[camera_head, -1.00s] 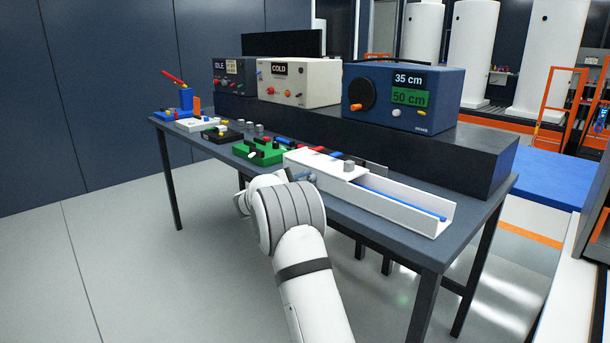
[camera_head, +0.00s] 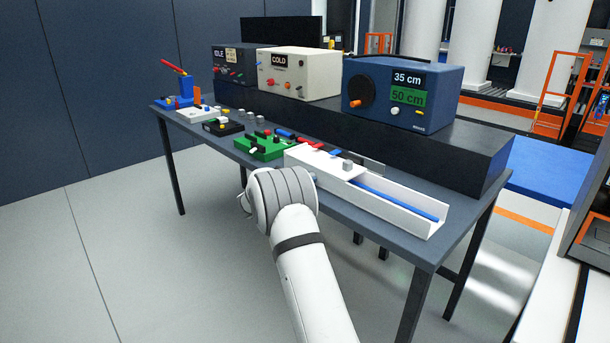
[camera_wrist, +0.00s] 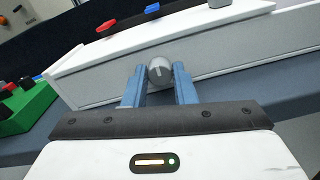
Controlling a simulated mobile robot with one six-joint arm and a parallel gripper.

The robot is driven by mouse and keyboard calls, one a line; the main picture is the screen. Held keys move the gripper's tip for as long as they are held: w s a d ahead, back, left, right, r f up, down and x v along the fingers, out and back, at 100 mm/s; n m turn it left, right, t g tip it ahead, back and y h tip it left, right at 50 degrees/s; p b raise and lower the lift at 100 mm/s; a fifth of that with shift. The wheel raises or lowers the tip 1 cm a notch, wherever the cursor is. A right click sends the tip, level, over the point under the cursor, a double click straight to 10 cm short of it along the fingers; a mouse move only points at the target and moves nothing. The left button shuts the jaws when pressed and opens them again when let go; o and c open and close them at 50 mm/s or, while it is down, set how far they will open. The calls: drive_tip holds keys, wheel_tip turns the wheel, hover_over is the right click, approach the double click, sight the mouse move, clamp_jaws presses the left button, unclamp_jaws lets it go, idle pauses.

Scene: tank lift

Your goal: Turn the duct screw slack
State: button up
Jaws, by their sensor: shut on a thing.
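The duct is a long white open channel (camera_head: 405,212) with a blue strip along its inside, lying near the front right edge of the table. In the wrist view its white side wall (camera_wrist: 100,82) fills the middle. The duct screw (camera_wrist: 160,72) is a grey round knob with a slot on its face, on that side wall. My gripper (camera_wrist: 160,84) is shut on the screw, with a blue finger on each side of it. In the head view my own arm hides most of the gripper and the screw.
A green block (camera_head: 262,147) with coloured parts sits left of the duct. A blue box (camera_head: 402,95) reading 35 cm and 50 cm, and a cream box (camera_head: 299,74) reading COLD, stand on the dark raised shelf behind. Floor left of the table is clear.

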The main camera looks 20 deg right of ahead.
drive_tip(key=shift+f+n, duration=0.1)
drive_tip(key=shift+n, duration=0.3)
drive_tip(key=o, duration=1)
drive_tip(key=v, duration=0.7)
drive_tip(key=shift+s+a, duration=0.1)
drive_tip(key=shift+a, duration=0.25)
